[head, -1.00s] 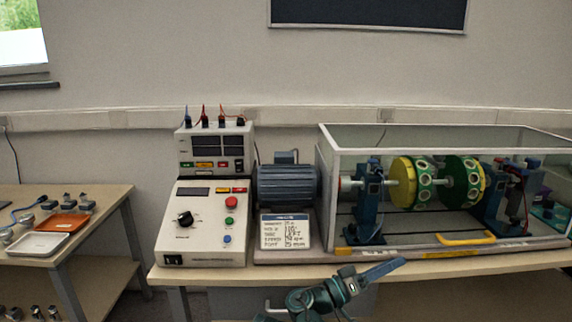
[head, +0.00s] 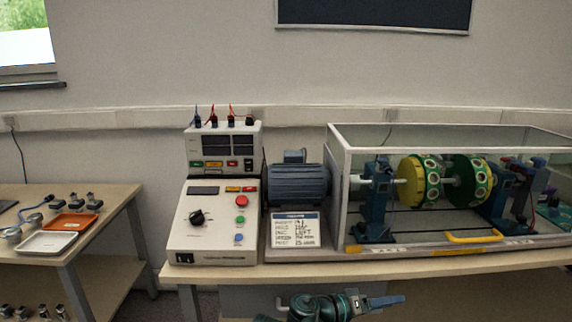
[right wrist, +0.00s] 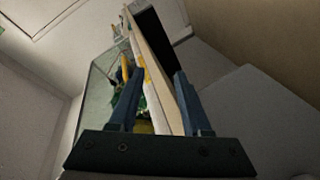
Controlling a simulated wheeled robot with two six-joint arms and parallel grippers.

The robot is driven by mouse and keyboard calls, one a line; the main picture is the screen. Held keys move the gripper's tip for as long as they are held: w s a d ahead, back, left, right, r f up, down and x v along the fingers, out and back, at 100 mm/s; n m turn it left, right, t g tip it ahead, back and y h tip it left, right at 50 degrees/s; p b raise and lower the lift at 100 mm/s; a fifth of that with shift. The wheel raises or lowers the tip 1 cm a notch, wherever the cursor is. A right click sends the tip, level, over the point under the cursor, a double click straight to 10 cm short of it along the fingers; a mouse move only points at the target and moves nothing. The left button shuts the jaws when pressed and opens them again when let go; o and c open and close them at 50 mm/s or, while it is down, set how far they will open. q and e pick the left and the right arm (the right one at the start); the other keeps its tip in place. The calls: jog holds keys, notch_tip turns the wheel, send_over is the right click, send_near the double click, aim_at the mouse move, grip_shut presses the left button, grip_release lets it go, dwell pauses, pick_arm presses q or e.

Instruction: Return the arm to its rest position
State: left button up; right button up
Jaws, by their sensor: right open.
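My right gripper (head: 392,300) is low in the head view, in front of the table's front edge, with its blue fingers pointing right. In the right wrist view its two fingers (right wrist: 158,85) stand apart with nothing held between them. Beyond them the table edge and the glass-sided case show tilted. My left gripper is in neither view.
The workbench (head: 345,264) carries a control box (head: 215,225), a motor (head: 297,185), a label card (head: 295,230) and a clear case (head: 338,190) with a yellow handle (head: 470,237). A side table (head: 110,215) holds an orange tray (head: 70,221) and a white tray (head: 47,243).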

jog(key=s+a+f+n+g+y, duration=0.1)
jog(key=s+a+f+n+y, duration=0.1)
jog(key=s+a+f+y, duration=0.3)
jog(key=a+f+n+g+y, duration=0.1)
jog(key=a+f+n+y, duration=0.1)
jog(key=f, duration=0.6)
jog(key=s+a+f+n+g+y, duration=0.1)
jog(key=s+a+f+n+y, duration=0.15)
jog(key=a, duration=0.25)
jog(key=s+a+f+n+g+y, duration=0.1)
jog(key=s+a+f+g+y, duration=0.1)
jog(key=s+a+f+y, duration=0.3)
notch_tip(320, 180, up, 31)
jog(key=w+a+p, duration=0.1)
jog(key=p, duration=2.7)
jog(key=shift+a, duration=0.2)
